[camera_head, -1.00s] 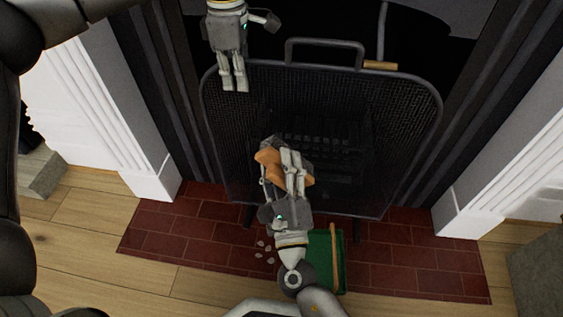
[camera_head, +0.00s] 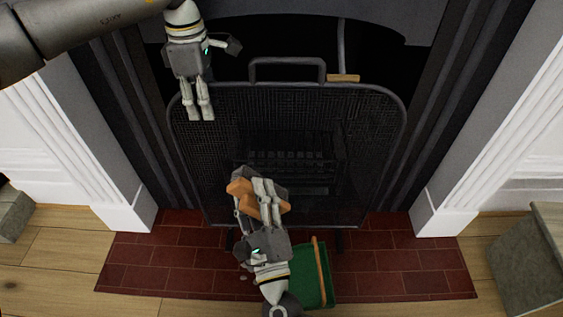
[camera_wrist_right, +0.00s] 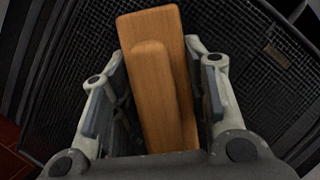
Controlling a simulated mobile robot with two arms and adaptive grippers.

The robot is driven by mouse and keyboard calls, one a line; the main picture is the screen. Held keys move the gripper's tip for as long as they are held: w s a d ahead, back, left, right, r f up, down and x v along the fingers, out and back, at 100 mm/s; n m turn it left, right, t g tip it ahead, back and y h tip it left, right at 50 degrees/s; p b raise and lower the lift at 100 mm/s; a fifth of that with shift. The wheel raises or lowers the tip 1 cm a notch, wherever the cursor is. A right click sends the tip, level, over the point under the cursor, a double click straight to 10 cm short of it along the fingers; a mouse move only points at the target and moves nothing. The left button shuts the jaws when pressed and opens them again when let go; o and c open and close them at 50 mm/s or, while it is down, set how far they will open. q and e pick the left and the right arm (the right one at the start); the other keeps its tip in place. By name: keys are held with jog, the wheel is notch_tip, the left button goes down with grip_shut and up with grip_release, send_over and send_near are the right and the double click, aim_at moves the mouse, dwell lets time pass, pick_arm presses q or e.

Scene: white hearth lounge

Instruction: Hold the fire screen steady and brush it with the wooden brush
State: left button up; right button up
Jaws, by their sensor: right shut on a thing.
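The dark mesh fire screen (camera_head: 370,150) stands upright in front of the fireplace, with a loop handle on top. My left gripper (camera_head: 201,112) is at the screen's upper left corner, fingers pointing down over its frame. The fingers look close together; I cannot tell whether they grip the frame. My right gripper (camera_head: 263,192) is shut on the wooden brush (camera_head: 240,188), in front of the screen's lower left half. In the right wrist view the brush (camera_wrist_right: 172,75) lies between both fingers with mesh behind it. Its bristles are hidden, and contact with the mesh is unclear.
A green dustpan-like tray (camera_head: 311,275) lies on the red brick hearth (camera_head: 400,262), partly behind my right arm. A rod with a wooden end (camera_head: 343,78) shows behind the screen's top. White pillars (camera_head: 448,205) flank the fireplace. A grey block (camera_head: 530,255) stands at right.

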pick_arm(q)
notch_tip(320, 180, up, 7)
jog(key=shift+r, duration=0.2)
dwell(0.5)
